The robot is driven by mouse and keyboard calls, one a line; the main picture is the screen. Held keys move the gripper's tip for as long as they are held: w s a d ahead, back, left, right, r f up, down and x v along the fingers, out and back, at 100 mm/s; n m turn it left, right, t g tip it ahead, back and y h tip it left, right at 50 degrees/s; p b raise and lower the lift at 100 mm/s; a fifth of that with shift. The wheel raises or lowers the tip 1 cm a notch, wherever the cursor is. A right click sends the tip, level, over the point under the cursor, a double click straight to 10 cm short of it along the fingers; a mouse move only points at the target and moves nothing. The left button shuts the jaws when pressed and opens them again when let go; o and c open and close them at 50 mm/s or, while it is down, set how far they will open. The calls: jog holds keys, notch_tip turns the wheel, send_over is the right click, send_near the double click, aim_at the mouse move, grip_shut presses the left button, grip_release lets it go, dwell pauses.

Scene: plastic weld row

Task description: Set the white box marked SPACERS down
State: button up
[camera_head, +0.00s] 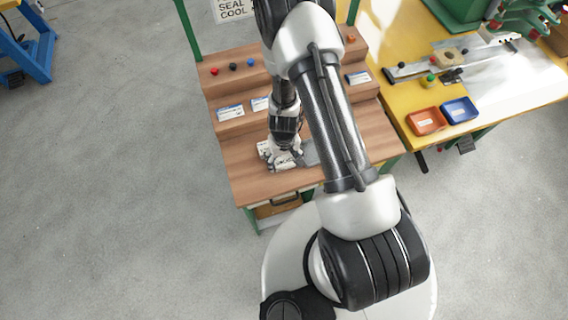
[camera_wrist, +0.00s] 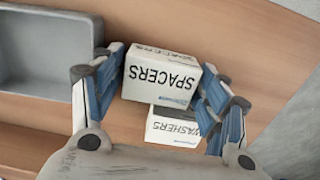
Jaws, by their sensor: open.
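The white box marked SPACERS (camera_wrist: 160,76) sits between the two fingers of my gripper (camera_wrist: 161,84) in the wrist view, its lettering upside down. The fingers stand open on either side of it; the left finger is very close to the box, and I cannot tell whether it touches. A white box marked WASHERS (camera_wrist: 174,127) shows just below it in the picture, partly covered by the SPACERS box. I cannot tell whether one rests on the other. In the head view my gripper (camera_head: 284,156) is low over the wooden bench (camera_head: 245,178) and hides most of the boxes.
A grey tray (camera_wrist: 45,107) lies left of the boxes in the wrist view. Stepped wooden shelves with labels and coloured knobs (camera_head: 233,67) rise behind. A yellow table with an orange tray (camera_head: 426,121) and a blue tray (camera_head: 459,110) stands to the right. Bare bench lies at the front left.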

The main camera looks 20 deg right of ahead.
aim_at(284, 159)
jog(key=shift+c, duration=0.3)
jog(key=c, duration=0.8)
jog(key=shift+o, duration=0.2)
notch_tip(284, 159, up, 20)
jog(key=p, duration=2)
jog(key=shift+s, duration=0.1)
